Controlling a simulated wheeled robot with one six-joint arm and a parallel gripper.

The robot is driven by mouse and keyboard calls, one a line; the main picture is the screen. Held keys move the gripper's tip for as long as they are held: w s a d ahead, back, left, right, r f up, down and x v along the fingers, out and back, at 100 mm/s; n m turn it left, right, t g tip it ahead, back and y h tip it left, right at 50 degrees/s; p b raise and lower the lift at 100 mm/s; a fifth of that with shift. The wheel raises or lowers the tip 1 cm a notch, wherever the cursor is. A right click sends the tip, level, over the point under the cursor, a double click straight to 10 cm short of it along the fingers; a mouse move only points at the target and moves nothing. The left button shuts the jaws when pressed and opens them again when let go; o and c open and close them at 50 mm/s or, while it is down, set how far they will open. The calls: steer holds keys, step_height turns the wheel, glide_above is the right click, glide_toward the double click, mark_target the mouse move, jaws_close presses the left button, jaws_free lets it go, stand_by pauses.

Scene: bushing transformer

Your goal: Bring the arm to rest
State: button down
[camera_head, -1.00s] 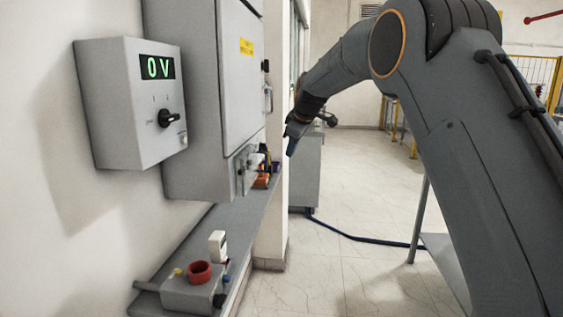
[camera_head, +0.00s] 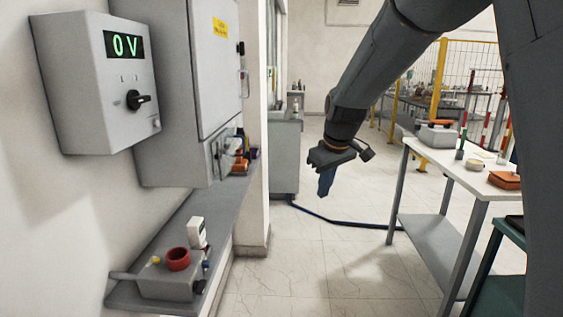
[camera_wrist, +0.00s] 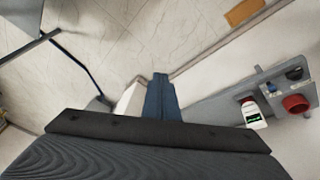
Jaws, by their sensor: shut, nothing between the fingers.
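My gripper (camera_head: 326,182) hangs at the end of my arm in the head view, over open floor between the wall shelf and the white table. Its blue fingers point down and are shut together with nothing between them. In the wrist view the shut blue fingers (camera_wrist: 161,97) stand in the middle, with the floor and the shelf beyond them. The arm reaches in from the upper right and touches nothing that I can see.
A grey control box (camera_head: 92,85) reading 0 V and a grey cabinet (camera_head: 215,70) are on the left wall. Below, a shelf (camera_head: 215,215) bears a device with a red ring (camera_head: 178,259). A white table (camera_head: 465,175) stands right.

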steer(key=s+d+f+m+g, duration=0.1)
steer(key=s+f, duration=0.3)
steer(key=s, duration=0.5)
steer(key=s+d+f+m+g, duration=0.1)
steer(key=s+d+f+m, duration=0.2)
steer(key=s, duration=0.7)
steer(key=s+d+f+m+h, duration=0.1)
steer(key=s+f, duration=0.4)
steer(key=s, duration=0.5)
steer(key=d+m, duration=0.1)
steer(key=d, duration=0.1)
steer(key=shift+s+d+f+m+g, duration=0.15)
steer(key=shift+d+f+m+g, duration=0.15)
steer(key=shift+d+f+g, duration=0.1)
